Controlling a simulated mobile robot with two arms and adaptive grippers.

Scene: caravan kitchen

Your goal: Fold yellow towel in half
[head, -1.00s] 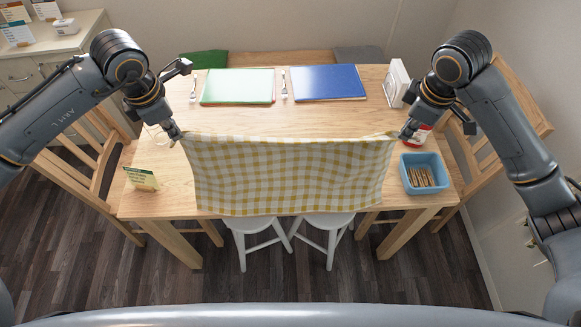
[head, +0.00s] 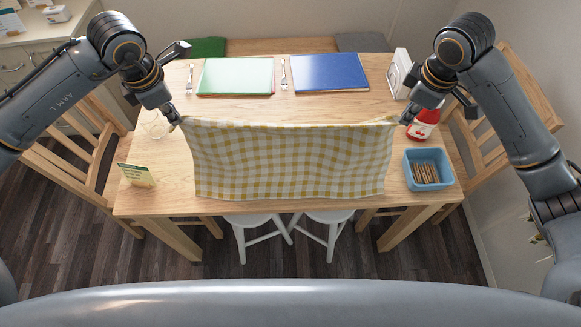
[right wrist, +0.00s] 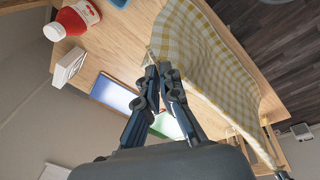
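The yellow and white checked towel (head: 290,162) hangs stretched between my two grippers in the head view, its upper edge raised and its lower edge near the table's front edge. My left gripper (head: 177,121) is at its upper left corner and appears shut on it. My right gripper (head: 405,119) is at its upper right corner. In the right wrist view, the fingers of my right gripper (right wrist: 158,70) are close together on the corner of the towel (right wrist: 195,50). Whether the lower part of the towel touches the table is hard to tell.
A green board (head: 235,76) and a blue board (head: 330,72) lie at the back of the table (head: 140,200). A blue bin of sticks (head: 410,180), a red bottle (head: 424,124) and a white holder (head: 399,73) stand right. A small card (head: 138,175) stands left. Stools (head: 250,221) are in front.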

